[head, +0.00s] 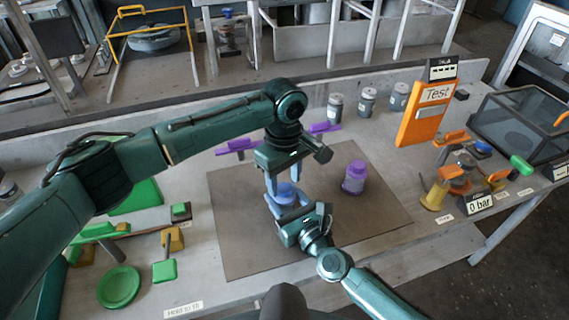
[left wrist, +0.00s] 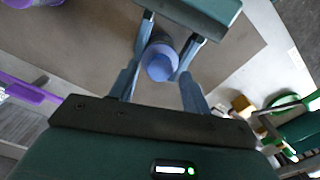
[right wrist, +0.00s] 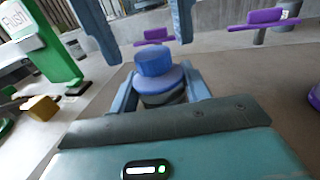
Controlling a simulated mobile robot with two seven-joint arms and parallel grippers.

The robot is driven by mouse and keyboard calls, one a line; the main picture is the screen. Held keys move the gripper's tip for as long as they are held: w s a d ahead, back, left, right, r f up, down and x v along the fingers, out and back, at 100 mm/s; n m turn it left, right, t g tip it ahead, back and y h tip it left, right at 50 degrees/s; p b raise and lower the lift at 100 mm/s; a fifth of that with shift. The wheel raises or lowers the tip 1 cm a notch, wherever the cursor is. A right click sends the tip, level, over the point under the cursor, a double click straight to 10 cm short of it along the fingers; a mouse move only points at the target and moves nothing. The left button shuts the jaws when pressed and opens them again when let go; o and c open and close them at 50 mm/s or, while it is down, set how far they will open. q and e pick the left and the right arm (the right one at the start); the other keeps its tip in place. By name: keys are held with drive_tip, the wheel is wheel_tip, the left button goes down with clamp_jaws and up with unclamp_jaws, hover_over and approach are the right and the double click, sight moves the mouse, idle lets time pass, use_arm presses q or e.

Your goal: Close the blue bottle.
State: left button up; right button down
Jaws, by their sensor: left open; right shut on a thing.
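The blue bottle (head: 286,188) stands upright on the brown mat (head: 240,255). In the right wrist view a blue cap (right wrist: 154,62) sits on top of its lighter blue shoulder (right wrist: 160,80). I cannot tell whether the cap is tight. My right gripper (right wrist: 160,92) is shut on the bottle's body from the front. My left gripper (head: 284,184) points down from above. It is open, with its fingers on either side of the cap, apart from it. The left wrist view looks down on the cap (left wrist: 160,66).
A purple bottle (head: 354,178) stands on the mat to the right. Several grey jars (head: 368,102) stand behind. An orange Test panel (head: 424,115) and a valve assembly (head: 457,170) are at the right. Green parts (head: 120,287) lie at the left.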

use_arm(q)
drive_tip(key=shift+f, duration=0.7)
drive_tip(key=shift+c, duration=0.5)
